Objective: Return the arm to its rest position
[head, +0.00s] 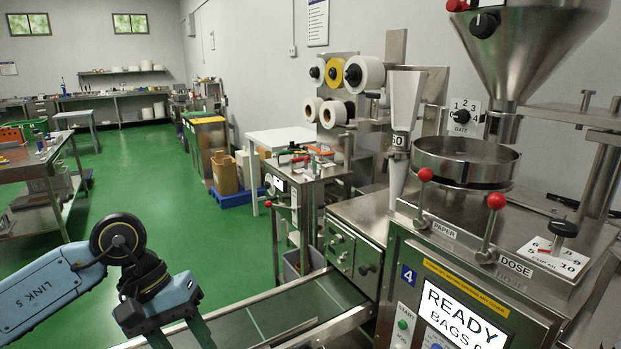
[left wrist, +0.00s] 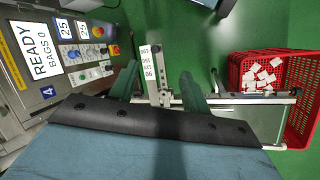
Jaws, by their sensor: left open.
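My left arm (head: 55,290) comes in from the left in the head view, its blue links bent at a dark wrist joint beside the conveyor. My left gripper (left wrist: 159,76) shows in the left wrist view. Its two green fingers are spread apart with nothing held between them. Beyond them is a white scale strip with numbers on a metal rail. In the head view the fingers are mostly cut off by the bottom edge. My right arm and gripper are not in view.
The packing machine (head: 455,265), with a READY screen (head: 462,318), stands at the right. A green conveyor belt (head: 290,312) runs in front. A red crate (left wrist: 236,72) holds several white teabags. A steel table (head: 38,165) stands at the left. Green floor (head: 150,190) between is clear.

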